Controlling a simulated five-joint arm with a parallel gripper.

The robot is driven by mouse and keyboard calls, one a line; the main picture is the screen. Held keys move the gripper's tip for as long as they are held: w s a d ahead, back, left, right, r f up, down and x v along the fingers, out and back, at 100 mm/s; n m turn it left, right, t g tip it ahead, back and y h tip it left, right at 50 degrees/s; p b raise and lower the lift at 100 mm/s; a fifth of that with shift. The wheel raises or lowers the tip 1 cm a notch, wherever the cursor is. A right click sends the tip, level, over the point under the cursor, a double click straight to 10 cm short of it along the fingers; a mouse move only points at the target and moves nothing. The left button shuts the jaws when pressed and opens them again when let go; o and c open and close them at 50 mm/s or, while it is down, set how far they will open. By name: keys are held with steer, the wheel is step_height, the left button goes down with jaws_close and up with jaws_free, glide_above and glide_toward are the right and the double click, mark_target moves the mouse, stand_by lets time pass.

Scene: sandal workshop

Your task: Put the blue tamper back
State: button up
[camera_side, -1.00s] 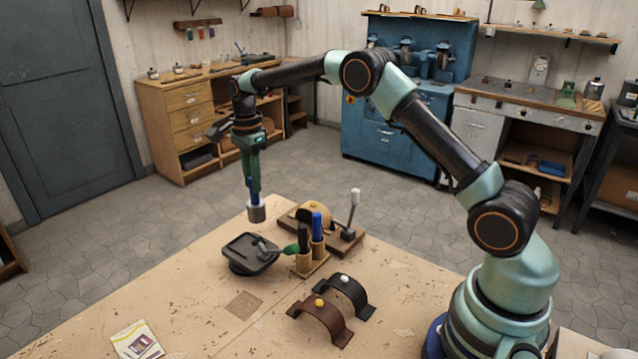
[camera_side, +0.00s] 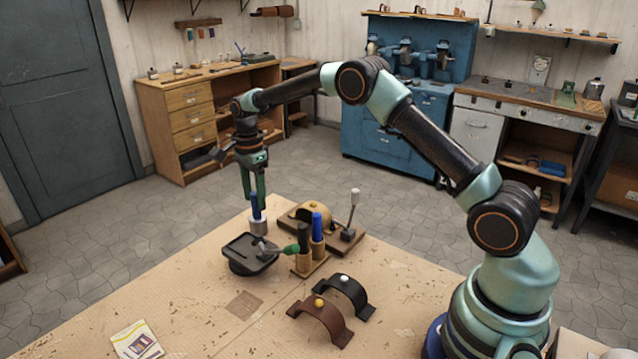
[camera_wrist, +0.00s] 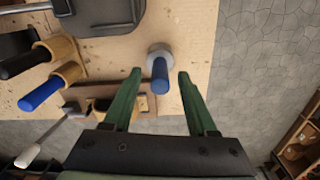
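The blue tamper (camera_side: 258,225) has a blue handle and a grey metal cylinder foot. It stands upright on the table near the far edge. My gripper (camera_side: 255,201) is above it, fingers pointing down and spread apart. In the wrist view the tamper (camera_wrist: 160,76) stands between the two green fingertips of my gripper (camera_wrist: 159,73), with a gap on each side. The handle is not gripped.
Near the tamper are a dark square dish (camera_side: 246,248), a wooden holder (camera_side: 310,263) with black-handled and blue-handled tools, and a wooden board (camera_side: 348,243) with a pale-handled tool. Two curved straps (camera_side: 330,310) lie nearer. The front left tabletop is mostly bare.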

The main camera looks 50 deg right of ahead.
steer(key=shift+r, duration=0.1)
steer(key=s+a+r+n+t, duration=0.1)
steer(key=s+r+n, duration=0.1)
steer(key=r, duration=0.7)
steer(key=s+r+n, duration=0.2)
steer(key=r, duration=0.7)
steer(key=s+a+r+n+t, duration=0.2)
steer(key=s+r+n, duration=0.3)
steer(key=s, duration=0.4)
steer(key=s+f+n+t, duration=0.1)
steer(key=s+f+n, duration=0.2)
steer(key=s+n, duration=0.2)
steer(key=s+a+f+n+t, duration=0.1)
steer(key=s+f+n, duration=0.2)
steer(key=s+n, duration=0.2)
steer(key=s, duration=0.3)
steer(key=shift+s+f+n+t, duration=0.25)
steer(key=shift+f+n+t, duration=0.05)
steer(key=shift+f+n, duration=0.1)
